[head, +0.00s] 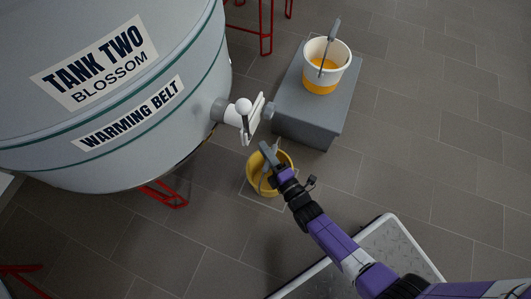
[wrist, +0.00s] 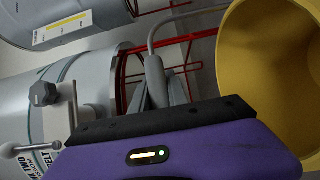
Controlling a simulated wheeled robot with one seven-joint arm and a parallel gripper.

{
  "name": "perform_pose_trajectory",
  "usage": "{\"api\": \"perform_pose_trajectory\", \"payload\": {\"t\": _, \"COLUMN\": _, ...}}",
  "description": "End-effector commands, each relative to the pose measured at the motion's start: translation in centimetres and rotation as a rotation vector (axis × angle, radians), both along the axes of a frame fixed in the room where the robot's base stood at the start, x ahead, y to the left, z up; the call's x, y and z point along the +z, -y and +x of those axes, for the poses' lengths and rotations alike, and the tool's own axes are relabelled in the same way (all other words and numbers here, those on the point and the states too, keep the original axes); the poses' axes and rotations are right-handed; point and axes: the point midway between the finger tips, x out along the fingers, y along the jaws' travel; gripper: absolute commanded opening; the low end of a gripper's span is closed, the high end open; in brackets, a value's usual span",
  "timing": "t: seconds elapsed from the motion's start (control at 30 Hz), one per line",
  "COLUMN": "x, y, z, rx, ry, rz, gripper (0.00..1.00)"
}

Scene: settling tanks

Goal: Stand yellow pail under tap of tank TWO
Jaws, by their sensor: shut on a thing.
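The yellow pail (head: 255,181) is low in front of tank TWO (head: 120,75), nearer to me than the tap (head: 243,112) in the head view. My gripper (head: 270,164) is shut on the pail's grey handle grip, which also shows between the jaws in the wrist view (wrist: 155,75). The pail's open mouth fills the right of the wrist view (wrist: 232,65). A thin pale square outline on the floor shows around the pail. I cannot tell whether its base touches the floor. The tap also shows at the left of the wrist view (wrist: 45,95).
A white and orange pail (head: 312,52) with a raised handle stands on a grey block (head: 303,118) beyond the tap. Red stand legs (head: 163,196) show under the tank. Grey floor tiles on the right (head: 430,130) are clear.

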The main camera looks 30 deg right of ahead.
Motion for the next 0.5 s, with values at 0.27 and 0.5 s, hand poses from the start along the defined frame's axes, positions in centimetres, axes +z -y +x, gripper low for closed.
{"api": "perform_pose_trajectory", "payload": {"t": 0.27, "x": -0.82, "y": 0.0, "z": 0.06, "rx": 0.0, "ry": 0.002, "rz": 0.0, "gripper": 0.0}}
{"api": "perform_pose_trajectory", "payload": {"t": 0.5, "x": -1.2, "y": 0.02, "z": 0.02, "rx": 0.0, "ry": 0.001, "rz": 0.001, "gripper": 0.28}}
